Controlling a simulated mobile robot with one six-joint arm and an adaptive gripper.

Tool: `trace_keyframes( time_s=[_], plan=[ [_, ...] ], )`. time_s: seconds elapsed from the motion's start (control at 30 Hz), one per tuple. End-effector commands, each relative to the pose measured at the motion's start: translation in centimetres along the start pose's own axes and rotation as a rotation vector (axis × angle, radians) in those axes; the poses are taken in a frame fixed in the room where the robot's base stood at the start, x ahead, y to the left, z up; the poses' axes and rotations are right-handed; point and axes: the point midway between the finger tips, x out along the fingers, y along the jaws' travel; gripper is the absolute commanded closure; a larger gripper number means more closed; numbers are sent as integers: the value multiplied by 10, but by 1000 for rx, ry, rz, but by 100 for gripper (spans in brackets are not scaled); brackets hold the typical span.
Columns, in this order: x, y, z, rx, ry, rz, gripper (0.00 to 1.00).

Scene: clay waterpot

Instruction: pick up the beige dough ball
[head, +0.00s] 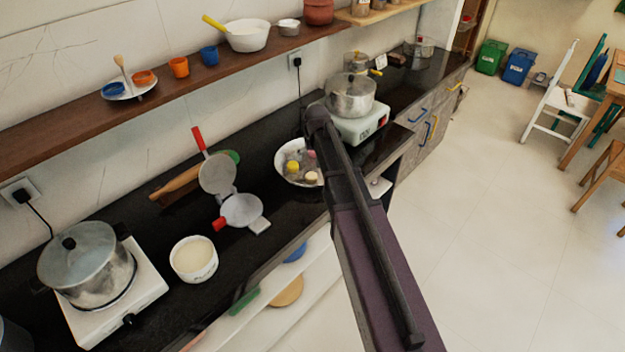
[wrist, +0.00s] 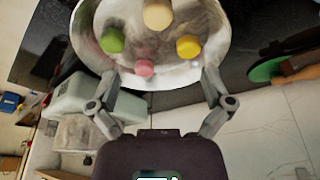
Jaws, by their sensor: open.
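The beige dough ball (wrist: 157,15) lies in a white metal bowl (wrist: 88,38) with a green ball (wrist: 112,40), a yellow ball (wrist: 188,47) and a pink ball (wrist: 145,68). In the wrist view it is at the top edge, the ball farthest from my gripper (wrist: 159,82). My gripper is open and empty, its fingers spread at the bowl's near rim, with no ball between them. In the head view the beige ball (head: 311,177) shows at the bowl's right side, close to my arm. My arm hides part of the bowl there, and the fingers cannot be made out.
The bowl stands on a dark counter. A press with red handles (head: 240,209), a rolling pin (head: 176,184) and a white tub (head: 194,260) are to its left. A pot (head: 351,95) on a stove (head: 366,125) is behind it. A wooden shelf (head: 45,145) runs above.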

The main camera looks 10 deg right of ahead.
Motion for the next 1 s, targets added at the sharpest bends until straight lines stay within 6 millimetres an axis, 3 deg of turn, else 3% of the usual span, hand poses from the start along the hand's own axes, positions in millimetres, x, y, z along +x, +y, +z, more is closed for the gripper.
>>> trace_keyframes(
  time_s=[1.0],
  plan=[
    [77,1,0,1,0,0,0]
  ],
)
